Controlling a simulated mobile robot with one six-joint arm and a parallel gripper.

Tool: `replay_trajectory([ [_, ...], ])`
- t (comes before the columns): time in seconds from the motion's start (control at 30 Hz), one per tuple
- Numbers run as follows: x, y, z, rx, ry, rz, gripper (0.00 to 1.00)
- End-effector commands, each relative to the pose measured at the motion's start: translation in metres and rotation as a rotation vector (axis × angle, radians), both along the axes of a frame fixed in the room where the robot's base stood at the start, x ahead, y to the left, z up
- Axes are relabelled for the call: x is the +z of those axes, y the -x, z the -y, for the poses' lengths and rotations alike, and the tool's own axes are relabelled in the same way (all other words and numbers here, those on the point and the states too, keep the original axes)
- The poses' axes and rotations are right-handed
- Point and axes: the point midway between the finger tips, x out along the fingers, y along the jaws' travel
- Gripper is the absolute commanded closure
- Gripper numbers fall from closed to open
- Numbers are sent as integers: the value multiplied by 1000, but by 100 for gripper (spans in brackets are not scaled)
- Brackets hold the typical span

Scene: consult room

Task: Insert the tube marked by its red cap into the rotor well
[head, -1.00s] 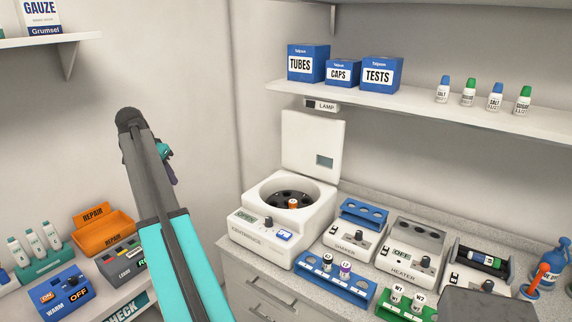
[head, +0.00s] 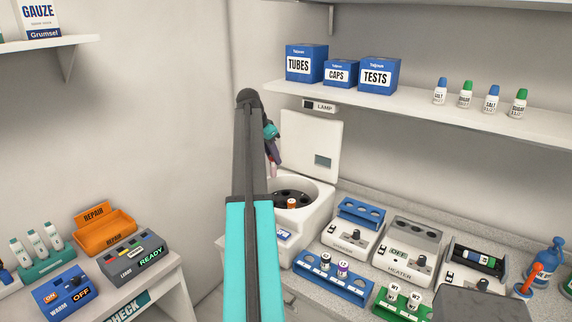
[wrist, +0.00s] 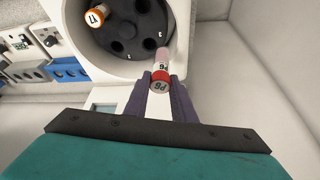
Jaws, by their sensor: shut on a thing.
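My gripper (wrist: 160,88) is shut on the red-capped tube (wrist: 161,60), marked P6, in the wrist view. The tube's clear end points toward the rotor (wrist: 138,24) and overlaps the rim of the bowl in the picture. The dark rotor has several empty wells and an orange-capped tube (wrist: 96,15) in one of them. In the head view my gripper (head: 271,150) hangs above the left side of the open centrifuge (head: 318,207), partly behind my arm. The orange-capped tube also shows there in the rotor.
The raised centrifuge lid (head: 325,135) stands behind the bowl. A blue rack (head: 335,279) with two tubes, a shaker (head: 350,238) and a heater (head: 407,250) stand to the right. A shelf (head: 420,118) with boxes and bottles runs above the counter.

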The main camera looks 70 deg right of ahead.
Motion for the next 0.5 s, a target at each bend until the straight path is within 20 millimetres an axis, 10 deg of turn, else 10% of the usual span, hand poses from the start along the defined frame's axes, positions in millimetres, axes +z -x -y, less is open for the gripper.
replay_trajectory([
  [0.2, -32, 39, 13, -51, -3, -1, 100],
  [0.5, -39, 46, 17, -58, 0, 0, 100],
])
